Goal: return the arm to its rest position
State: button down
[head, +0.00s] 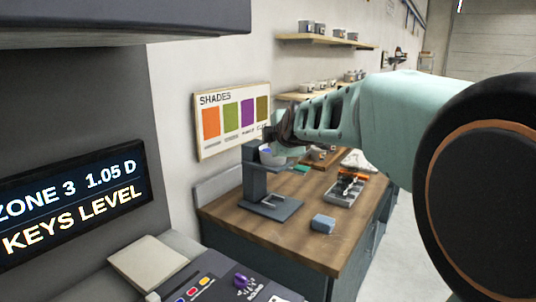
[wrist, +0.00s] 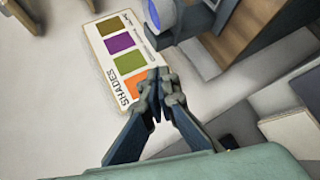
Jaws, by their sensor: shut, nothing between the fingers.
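My mint-green arm (head: 385,105) reaches in from the right side of the head view, stretched out over the wooden bench toward the wall. My gripper (wrist: 160,76) shows in the wrist view with its dark fingers together and nothing between them. In the head view the gripper (head: 276,132) is small and dark, in front of the shades chart (head: 198,130) and close above a dark stand (head: 256,178) that holds a pot with blue-violet in it (head: 267,152). I cannot tell in the head view whether gripper and pot touch. In the wrist view the pot (wrist: 161,14) is apart from the fingertips.
The wooden bench (head: 305,228) carries a small blue-grey block (head: 323,223) and a tray of tools (head: 345,190). Shelves with tins (head: 325,40) are on the wall behind. A console with buttons (head: 210,285) and a display (head: 75,205) are at left. Open floor lies right of the bench.

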jog(key=s+d+r+m+t+h, duration=0.2)
jog(key=d+r+m+t+h, duration=0.15)
jog(key=d+r+m, duration=0.55)
jog(key=s+d+r+m+t+h, duration=0.1)
jog(key=d+r+m+t+h, duration=0.3)
jog(key=r, duration=0.8)
jog(key=s+f+m+g+y+p, duration=0.5)
jog(key=s+f+g, duration=1)
jog(key=s+f, duration=1.5)
jog(key=s+m+p, duration=0.1)
jog(key=s+p, duration=0.1)
jog(key=s, duration=0.2)
jog(key=shift+s+m+p, duration=0.15)
jog(key=shift+m+p, duration=0.15)
jog(key=shift+p, duration=0.1)
jog(key=shift+f, duration=0.1)
